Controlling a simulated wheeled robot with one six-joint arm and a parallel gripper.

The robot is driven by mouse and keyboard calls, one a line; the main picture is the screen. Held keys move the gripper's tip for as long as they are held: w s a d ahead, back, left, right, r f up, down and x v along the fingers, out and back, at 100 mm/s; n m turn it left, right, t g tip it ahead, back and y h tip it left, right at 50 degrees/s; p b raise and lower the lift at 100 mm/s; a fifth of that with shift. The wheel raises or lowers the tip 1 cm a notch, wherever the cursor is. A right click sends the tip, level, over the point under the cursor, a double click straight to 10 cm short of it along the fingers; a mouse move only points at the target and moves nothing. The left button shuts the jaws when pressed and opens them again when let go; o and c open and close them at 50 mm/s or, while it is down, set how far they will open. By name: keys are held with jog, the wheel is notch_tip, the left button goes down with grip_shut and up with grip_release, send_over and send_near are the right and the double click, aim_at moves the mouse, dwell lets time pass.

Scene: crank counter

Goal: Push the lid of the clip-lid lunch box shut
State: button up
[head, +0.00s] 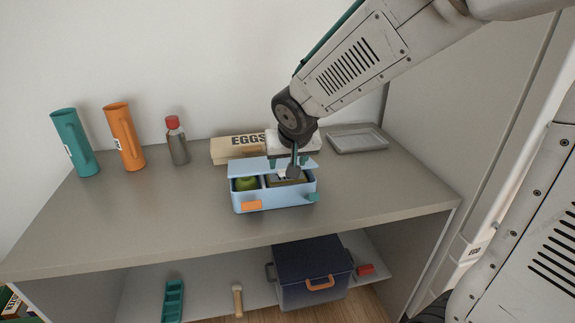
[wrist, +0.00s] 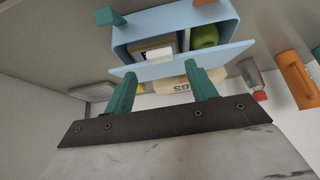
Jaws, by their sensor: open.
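The light blue lunch box (head: 275,199) stands on the counter, its lid (head: 243,168) raised and leaning back behind the open top. A green apple (head: 246,184) and other contents show inside. An orange clip (head: 251,205) and a teal clip (head: 313,197) are on the box. My gripper (head: 287,173) is open, pointing down at the right half of the box and lid, partly hiding them. In the wrist view, my gripper's teal fingers (wrist: 161,72) are spread and empty close to the lid (wrist: 230,55); I cannot tell whether they touch it.
A wooden EGGS box (head: 228,150) stands close behind the lunch box. A grey tray (head: 357,140) lies at back right. A bottle (head: 177,142), an orange jug (head: 126,137) and a teal jug (head: 75,143) stand at left. The counter's front left is clear.

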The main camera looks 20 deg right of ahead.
jog(key=shift+v, duration=1.75)
jog(key=shift+s, duration=0.1)
